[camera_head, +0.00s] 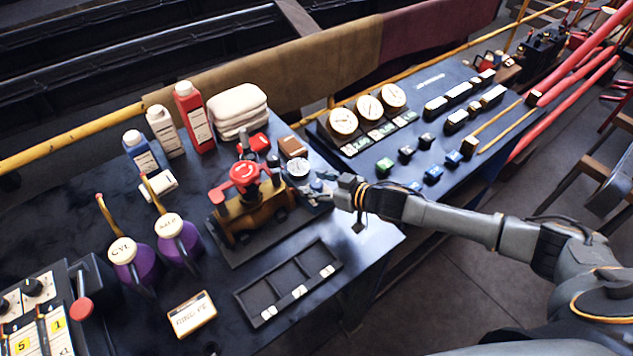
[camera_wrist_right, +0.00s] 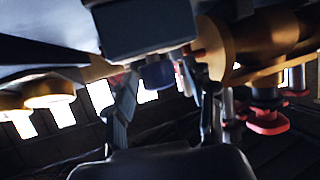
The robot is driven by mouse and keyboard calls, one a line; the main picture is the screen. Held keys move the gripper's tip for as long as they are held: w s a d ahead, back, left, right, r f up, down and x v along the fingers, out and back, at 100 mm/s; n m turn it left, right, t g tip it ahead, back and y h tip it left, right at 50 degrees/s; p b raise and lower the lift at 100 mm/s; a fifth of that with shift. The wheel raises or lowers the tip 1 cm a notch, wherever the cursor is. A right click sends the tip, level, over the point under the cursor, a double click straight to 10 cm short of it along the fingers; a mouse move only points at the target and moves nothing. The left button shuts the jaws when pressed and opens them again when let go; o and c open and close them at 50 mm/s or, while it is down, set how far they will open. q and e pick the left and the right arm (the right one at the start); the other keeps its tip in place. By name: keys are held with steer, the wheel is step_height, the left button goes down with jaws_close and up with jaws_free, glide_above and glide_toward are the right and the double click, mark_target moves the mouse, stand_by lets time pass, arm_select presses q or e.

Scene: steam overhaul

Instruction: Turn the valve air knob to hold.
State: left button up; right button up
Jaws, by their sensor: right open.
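The brass valve assembly (camera_head: 240,216) stands on the dark bench, with a red handwheel (camera_head: 244,174) on top and a round white gauge (camera_head: 298,169) at its right. A small blue knob (camera_head: 317,185) shows at the assembly's right side, partly hidden by my gripper. My right gripper (camera_head: 318,193) reaches in from the right, close to that knob. In the right wrist view my right gripper (camera_wrist_right: 163,100) is open, and the dark blue knob (camera_wrist_right: 158,74) is between or just beyond its fingers. Contact cannot be told. No knob label is readable. My left gripper is not in view.
An empty compartment tray (camera_head: 262,297) lies in front of the valve. Purple oil cans (camera_head: 178,240), bottles (camera_head: 194,118) and folded towels (camera_head: 238,108) stand left and behind. A panel of gauges and buttons (camera_head: 400,140) lies at the right, close beyond my arm.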

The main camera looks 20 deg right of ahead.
steer(key=shift+c, duration=0.2)
jaws_close()
